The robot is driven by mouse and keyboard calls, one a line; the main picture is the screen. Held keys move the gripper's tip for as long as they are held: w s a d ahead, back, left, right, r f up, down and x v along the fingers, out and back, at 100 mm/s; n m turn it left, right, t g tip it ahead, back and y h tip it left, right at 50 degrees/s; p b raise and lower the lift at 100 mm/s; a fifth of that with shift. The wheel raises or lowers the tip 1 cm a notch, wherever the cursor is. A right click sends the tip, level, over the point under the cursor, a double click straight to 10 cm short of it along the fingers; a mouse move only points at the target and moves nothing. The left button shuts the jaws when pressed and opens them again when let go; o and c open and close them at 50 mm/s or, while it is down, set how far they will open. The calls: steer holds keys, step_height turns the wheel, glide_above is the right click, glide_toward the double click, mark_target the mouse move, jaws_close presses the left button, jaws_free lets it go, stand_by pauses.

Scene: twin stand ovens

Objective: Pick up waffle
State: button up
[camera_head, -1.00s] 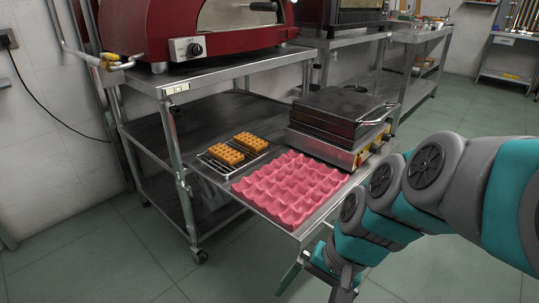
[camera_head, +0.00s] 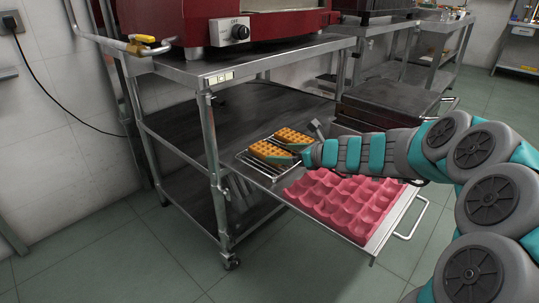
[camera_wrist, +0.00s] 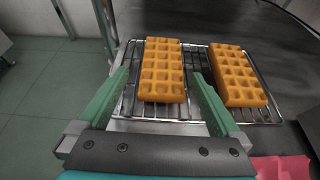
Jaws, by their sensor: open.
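Two golden waffles lie side by side on a wire rack (camera_wrist: 128,107). In the wrist view, the left waffle (camera_wrist: 163,70) lies between and ahead of my two green fingers, and the right waffle (camera_wrist: 237,78) lies to the right of the right finger. In the head view, the near waffle (camera_head: 268,150) and the far waffle (camera_head: 294,136) sit on the rack at the tray's left end. My gripper (camera_wrist: 158,100) is open. Its fingers straddle the near end of the left waffle with a gap on each side. Whether they are level with it or above it I cannot tell.
A pink egg-crate tray (camera_head: 345,203) lies on the metal shelf right of the rack, under my arm. A dark waffle iron (camera_head: 390,100) stands behind. A steel stand (camera_head: 207,140) with a red oven (camera_head: 170,20) is at left.

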mark_target(270, 150)
steer(key=x, duration=0.6)
steer(key=shift+w+a+r, duration=0.1)
steer(key=shift+w+a, duration=0.15)
steer(key=shift+w, duration=0.1)
steer(key=c, duration=0.9)
